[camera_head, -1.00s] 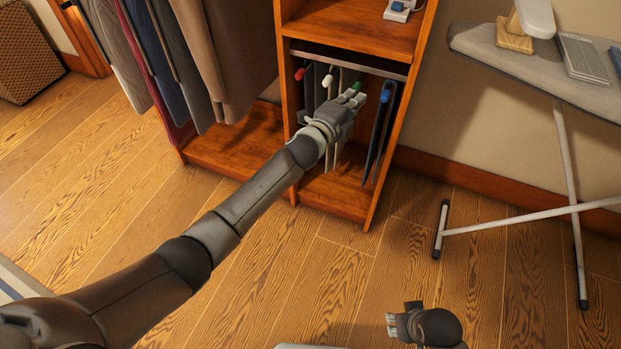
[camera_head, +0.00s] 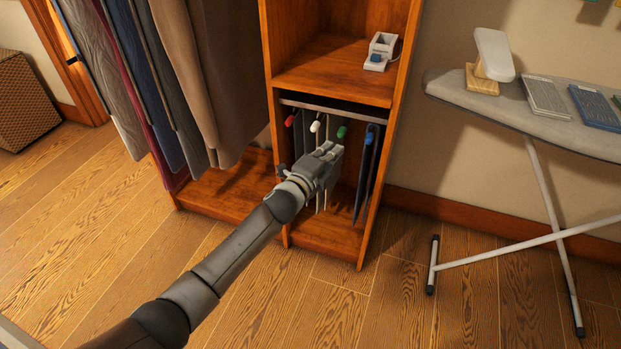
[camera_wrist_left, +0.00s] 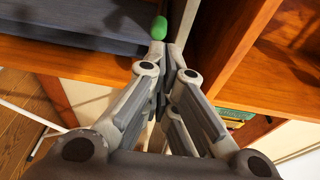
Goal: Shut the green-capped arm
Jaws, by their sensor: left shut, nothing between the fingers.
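The green-capped arm's cap (camera_head: 342,132) shows in the head view at the front of the rack in the lower cabinet bay, roughly in line with its neighbours. Most of the arm behind it is hidden. My left gripper (camera_head: 332,151) is shut and empty, just in front of and below the cap. In the left wrist view the green cap (camera_wrist_left: 159,28) lies just beyond the tips of my left gripper (camera_wrist_left: 168,48). I cannot tell whether they touch. My right gripper is out of view.
A red cap (camera_head: 289,121) and a white cap (camera_head: 315,127) sit left of the green one, a blue cap (camera_head: 369,138) right of it. The wooden cabinet's side (camera_head: 378,178) bounds the bay closely. An ironing board (camera_head: 480,108) stands at right. Clothes (camera_head: 185,75) hang at left.

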